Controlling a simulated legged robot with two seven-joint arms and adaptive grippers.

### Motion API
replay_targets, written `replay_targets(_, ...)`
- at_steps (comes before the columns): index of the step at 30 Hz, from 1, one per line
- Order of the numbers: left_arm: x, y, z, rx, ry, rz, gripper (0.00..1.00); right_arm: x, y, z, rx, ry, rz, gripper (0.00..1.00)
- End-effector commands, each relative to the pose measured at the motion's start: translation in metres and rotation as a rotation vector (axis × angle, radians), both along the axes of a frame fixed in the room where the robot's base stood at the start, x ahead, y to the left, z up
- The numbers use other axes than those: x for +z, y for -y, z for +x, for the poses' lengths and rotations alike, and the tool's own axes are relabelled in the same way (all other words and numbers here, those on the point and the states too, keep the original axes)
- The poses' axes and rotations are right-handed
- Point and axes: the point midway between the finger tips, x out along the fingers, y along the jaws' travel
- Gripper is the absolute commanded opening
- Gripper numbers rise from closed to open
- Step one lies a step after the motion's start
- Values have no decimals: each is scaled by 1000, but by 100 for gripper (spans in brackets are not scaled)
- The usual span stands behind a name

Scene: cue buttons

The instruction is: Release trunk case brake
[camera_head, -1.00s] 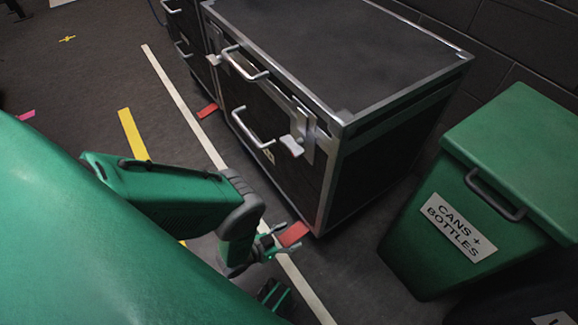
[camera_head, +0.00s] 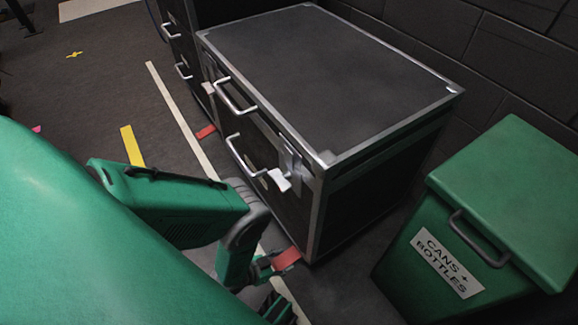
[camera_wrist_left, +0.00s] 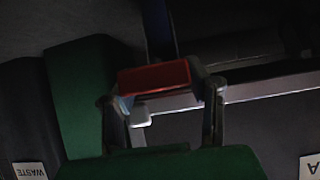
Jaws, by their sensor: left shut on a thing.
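The black trunk case (camera_head: 330,75) with metal edges stands on the floor in the head view. A red brake pedal (camera_head: 287,259) sticks out at its near bottom corner, and a second red pedal (camera_head: 205,132) shows at the far end of the same side. My left gripper (camera_head: 274,268) is low at the near pedal. In the left wrist view the red pedal (camera_wrist_left: 155,77) lies between the fingers of my left gripper (camera_wrist_left: 165,110), which is shut on it. My right gripper is not in view.
A green bin (camera_head: 500,205) labelled "CANS + BOTTLES" stands right of the case. A dark brick wall (camera_head: 500,60) is behind. A pale floor line (camera_head: 185,120) runs along the case's handle side, with open floor to its left.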

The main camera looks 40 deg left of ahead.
Motion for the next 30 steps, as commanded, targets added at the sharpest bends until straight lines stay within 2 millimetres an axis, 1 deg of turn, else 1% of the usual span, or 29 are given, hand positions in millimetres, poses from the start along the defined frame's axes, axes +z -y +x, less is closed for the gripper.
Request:
replay_targets(1,7,-1,-1,1,-41,18,0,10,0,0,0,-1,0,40)
replay_targets(7,16,0,0,0,-163,68,0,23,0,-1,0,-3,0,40)
replay_targets(11,22,0,2,1,-174,72,0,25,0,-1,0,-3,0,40)
replay_targets(19,23,2,6,-1,-162,69,0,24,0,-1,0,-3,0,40)
replay_targets(20,23,2,6,-1,-162,69,48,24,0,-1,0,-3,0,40)
replay_targets(21,23,2,6,-1,-162,69,62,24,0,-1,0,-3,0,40)
replay_targets(30,22,2,3,-1,-168,70,62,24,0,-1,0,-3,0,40)
